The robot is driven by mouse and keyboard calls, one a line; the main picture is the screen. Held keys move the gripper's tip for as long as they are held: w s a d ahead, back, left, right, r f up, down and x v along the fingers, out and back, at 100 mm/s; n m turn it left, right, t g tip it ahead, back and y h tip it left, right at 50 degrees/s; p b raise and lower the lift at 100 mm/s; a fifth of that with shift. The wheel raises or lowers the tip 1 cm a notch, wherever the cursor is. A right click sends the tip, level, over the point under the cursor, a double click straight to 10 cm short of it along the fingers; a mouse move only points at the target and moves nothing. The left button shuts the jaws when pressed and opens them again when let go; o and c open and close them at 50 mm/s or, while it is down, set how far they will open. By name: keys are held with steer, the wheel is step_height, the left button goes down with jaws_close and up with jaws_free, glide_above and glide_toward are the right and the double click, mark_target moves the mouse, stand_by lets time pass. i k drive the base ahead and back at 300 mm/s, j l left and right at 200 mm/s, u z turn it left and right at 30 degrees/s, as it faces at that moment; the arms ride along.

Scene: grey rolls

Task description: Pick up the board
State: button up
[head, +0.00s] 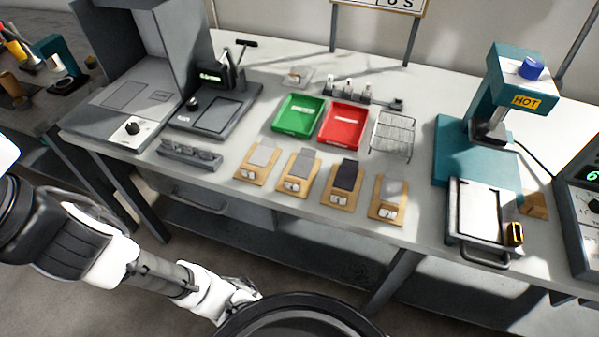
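Several small wooden boards stand in a row along the front of the grey bench, each with a numbered tag and a flat piece on it. From left: one with a light grey piece (249,178), one with a mid-grey piece (290,187), one with a dark piece (336,195), one with a pale grey piece (377,209). Which one is the task's board I cannot tell. My gripper (243,297) is low in front of the bench, apart from the boards. Its fingers are too small and partly hidden to read.
A green tray (277,125) and a red tray (323,136) lie behind the boards, beside a wire rack (392,152). Grey machines stand left. A teal press (449,165) marked HOT and a handled plate (480,214) stand right. The bench's front edge lies between my arm and the boards.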

mark_target(299, 170)
steer(key=u, duration=0.95)
steer(key=l+u, duration=0.3)
steer(key=k+l+u, duration=0.1)
steer(key=l+u, duration=0.25)
steer(key=k+l, duration=0.1)
steer(key=l, duration=0.3)
steer(key=k+l, duration=0.1)
steer(key=l, duration=0.3)
steer(key=k+l, duration=0.1)
steer(key=l, duration=0.25)
